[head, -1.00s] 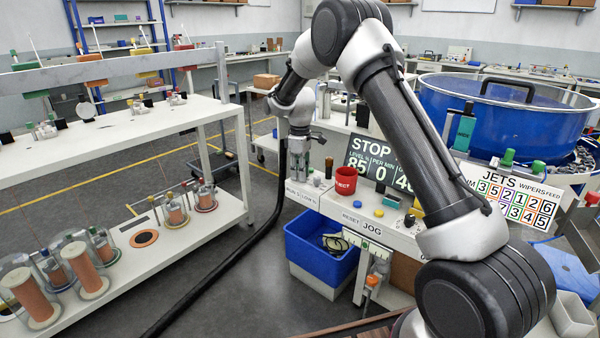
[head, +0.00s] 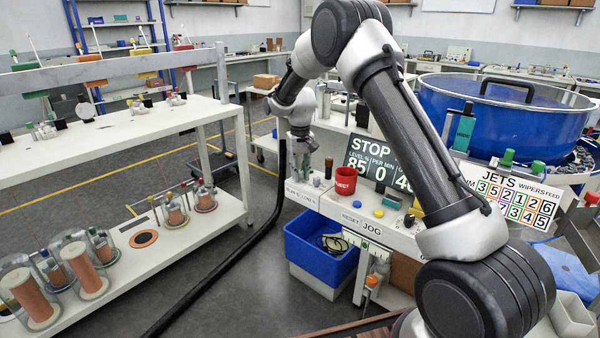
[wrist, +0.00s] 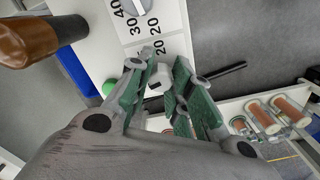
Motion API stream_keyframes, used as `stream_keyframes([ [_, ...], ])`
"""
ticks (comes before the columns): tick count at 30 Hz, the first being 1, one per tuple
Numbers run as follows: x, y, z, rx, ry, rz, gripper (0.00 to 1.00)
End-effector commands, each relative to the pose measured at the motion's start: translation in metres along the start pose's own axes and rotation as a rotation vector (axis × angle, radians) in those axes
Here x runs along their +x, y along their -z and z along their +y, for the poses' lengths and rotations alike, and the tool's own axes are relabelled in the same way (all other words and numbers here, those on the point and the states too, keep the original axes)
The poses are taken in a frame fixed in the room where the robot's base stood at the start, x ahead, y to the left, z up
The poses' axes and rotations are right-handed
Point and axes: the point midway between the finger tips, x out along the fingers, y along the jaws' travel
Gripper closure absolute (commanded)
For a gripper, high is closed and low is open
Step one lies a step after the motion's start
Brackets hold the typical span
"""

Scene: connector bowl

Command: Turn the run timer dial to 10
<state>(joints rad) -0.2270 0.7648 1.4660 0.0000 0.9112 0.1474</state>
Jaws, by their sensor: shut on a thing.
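In the wrist view, my gripper (wrist: 158,80) is shut on a small pale knob (wrist: 157,74), which looks like the run timer dial. The green-padded fingers stand on both sides of it and hide most of it. The white scale plate (wrist: 148,45) beside it shows a 20; the pointer's reading cannot be made out. A second grey-white dial (wrist: 136,6) with 20, 30 and 40 printed near it sits farther up. In the head view, my gripper (head: 301,160) is down at the left end of the machine's panel, and the held dial is hidden there.
A brown-handled lever (wrist: 30,40) and a green button (wrist: 109,87) are near my gripper. A red mug (head: 345,181) stands on the panel beside the STOP display (head: 373,163). A blue bin (head: 320,245) is below. A white bench (head: 110,135) stands to the left.

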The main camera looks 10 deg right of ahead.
Motion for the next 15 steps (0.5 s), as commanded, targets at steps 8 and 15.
stream_keyframes([
  [8, -0.0008, 0.0006, 0.0005, 0.158, 0.0, 0.002, 1.0],
  [15, -0.0008, 0.0007, 0.0006, 0.223, 0.0, 0.002, 1.0],
])
